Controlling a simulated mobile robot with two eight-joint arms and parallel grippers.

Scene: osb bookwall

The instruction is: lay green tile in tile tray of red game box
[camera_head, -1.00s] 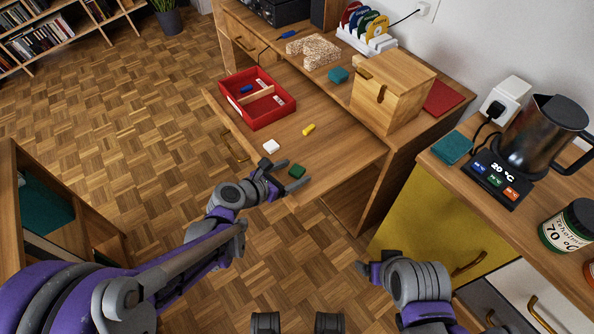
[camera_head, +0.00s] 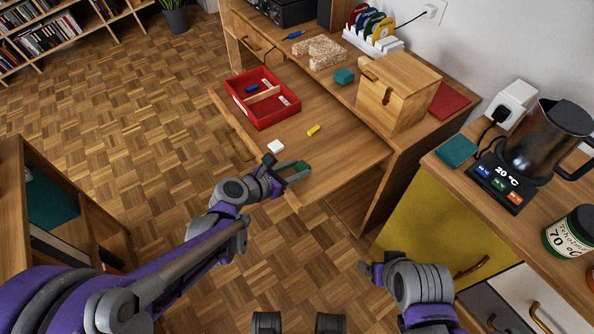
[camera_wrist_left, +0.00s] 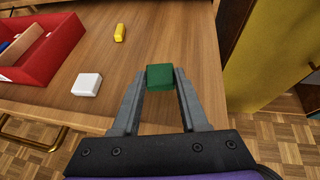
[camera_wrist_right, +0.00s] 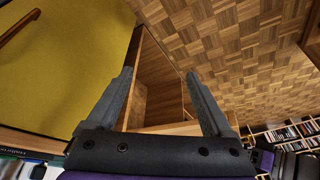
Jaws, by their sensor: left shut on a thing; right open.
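The green tile (camera_head: 303,167) is near the front corner of the pulled-out wooden desk board. My left gripper (camera_head: 293,169) is shut on it, and the left wrist view shows the tile (camera_wrist_left: 160,77) between the fingertips (camera_wrist_left: 159,84). I cannot tell whether the tile touches the board. The red game box (camera_head: 238,98) lies open farther back on the board, with a wooden divider (camera_head: 263,95) and a blue piece (camera_head: 251,88) inside. My right gripper (camera_wrist_right: 160,85) is open and empty, away from the board near the yellow cabinet front.
A white tile (camera_head: 276,146) and a yellow piece (camera_head: 313,130) lie on the board between my left gripper and the red box. A wooden box (camera_head: 398,90) and a teal block (camera_head: 344,76) stand on the desk behind. The board's middle is mostly clear.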

